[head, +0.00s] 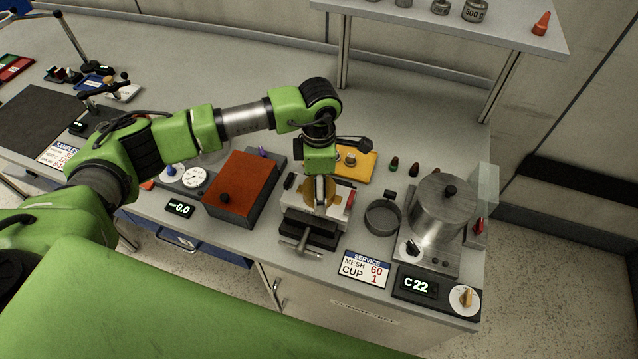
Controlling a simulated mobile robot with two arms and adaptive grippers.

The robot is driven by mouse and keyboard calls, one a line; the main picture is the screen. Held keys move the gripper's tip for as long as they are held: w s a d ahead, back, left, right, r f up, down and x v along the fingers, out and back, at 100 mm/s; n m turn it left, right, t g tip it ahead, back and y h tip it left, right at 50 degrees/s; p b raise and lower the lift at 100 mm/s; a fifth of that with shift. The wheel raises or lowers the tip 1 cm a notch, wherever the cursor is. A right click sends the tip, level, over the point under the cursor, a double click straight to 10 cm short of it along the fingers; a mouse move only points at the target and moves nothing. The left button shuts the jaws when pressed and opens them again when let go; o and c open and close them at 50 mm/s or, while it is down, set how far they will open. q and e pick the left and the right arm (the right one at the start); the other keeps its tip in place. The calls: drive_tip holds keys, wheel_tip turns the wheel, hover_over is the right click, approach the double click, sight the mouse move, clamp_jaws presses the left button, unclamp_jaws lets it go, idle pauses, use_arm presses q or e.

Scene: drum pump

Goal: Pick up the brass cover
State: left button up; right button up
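The brass cover (331,196) is a round gold-coloured disc at the top of a grey vise (306,232) with a T-shaped handle, near the counter's front edge. My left gripper (320,203) points down right over the cover and hides its middle. My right gripper is out of view.
A red-topped box (240,186) stands left of the vise. A yellow tray (366,165) lies behind it. A shallow grey cup (383,217) and a metal pot (441,208) on a unit reading C22 stand to the right. A shelf (450,22) overhangs the back.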

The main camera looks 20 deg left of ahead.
use_arm(q)
drive_tip(key=shift+f, duration=0.1)
drive_tip(key=c, duration=1.3)
drive_tip(key=shift+c, duration=0.2)
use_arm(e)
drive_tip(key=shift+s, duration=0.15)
use_arm(q)
drive_tip(key=shift+w+r+b, duration=0.1)
drive_tip(key=shift+r+b, duration=0.2)
drive_tip(key=shift+r, duration=0.35)
drive_tip(key=s+d+r+b, duration=0.1)
drive_tip(key=s+r+b, duration=0.5)
drive_tip(key=s+r, duration=0.8)
drive_tip(key=shift+r, duration=0.4)
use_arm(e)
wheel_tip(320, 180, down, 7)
